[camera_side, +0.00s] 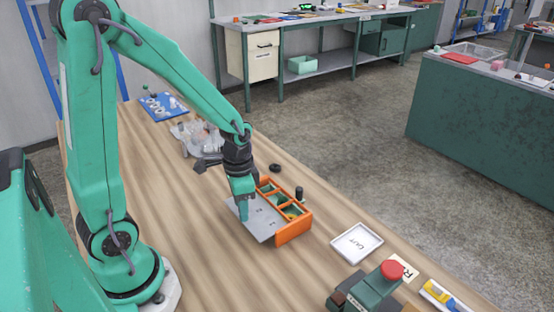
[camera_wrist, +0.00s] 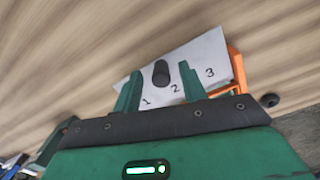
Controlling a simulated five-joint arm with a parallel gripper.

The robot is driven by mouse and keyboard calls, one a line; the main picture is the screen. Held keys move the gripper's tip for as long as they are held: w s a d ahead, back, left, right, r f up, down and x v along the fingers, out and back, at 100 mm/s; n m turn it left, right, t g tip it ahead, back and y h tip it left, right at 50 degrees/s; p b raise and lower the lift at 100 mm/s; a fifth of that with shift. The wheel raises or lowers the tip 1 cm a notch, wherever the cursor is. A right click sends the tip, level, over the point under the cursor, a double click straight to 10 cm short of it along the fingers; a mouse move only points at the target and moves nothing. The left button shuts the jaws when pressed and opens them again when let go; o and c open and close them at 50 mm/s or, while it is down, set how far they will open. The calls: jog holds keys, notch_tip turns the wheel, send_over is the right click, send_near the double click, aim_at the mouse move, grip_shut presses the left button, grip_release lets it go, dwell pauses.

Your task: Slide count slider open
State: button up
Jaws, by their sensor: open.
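The count slider is a light grey plate (camera_side: 262,226) beside an orange tray (camera_side: 294,231) with compartments holding green pieces. In the side view the plate sticks out toward the lower left, and several compartments show uncovered. In the wrist view the plate (camera_wrist: 208,50) carries the numbers 1, 2 and 3 and a dark upright knob (camera_wrist: 161,73). My gripper (camera_side: 242,213) is low over the plate. In the wrist view its open fingers (camera_wrist: 159,72) stand on either side of the knob, with a gap showing on both sides. The fingers hide part of the plate and most of the tray there.
A black ring (camera_side: 275,167) and a black cylinder (camera_side: 299,193) stand behind the tray. A white tray marked OUT (camera_side: 342,256) and a red-topped green device (camera_side: 370,290) are to the right. Clear containers (camera_side: 195,135) stand behind. Bare wood lies in front.

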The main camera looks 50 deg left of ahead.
jog(key=shift+r, duration=3.85)
jog(key=shift+r, duration=0.15)
jog(key=s+d+r+n+t, duration=0.3)
jog(key=s+d+r+t, duration=0.1)
jog(key=r, duration=0.6)
jog(key=shift+s+r+n+t, duration=0.3)
jog(key=shift+s+t, duration=0.6)
jog(key=shift+s, duration=0.2)
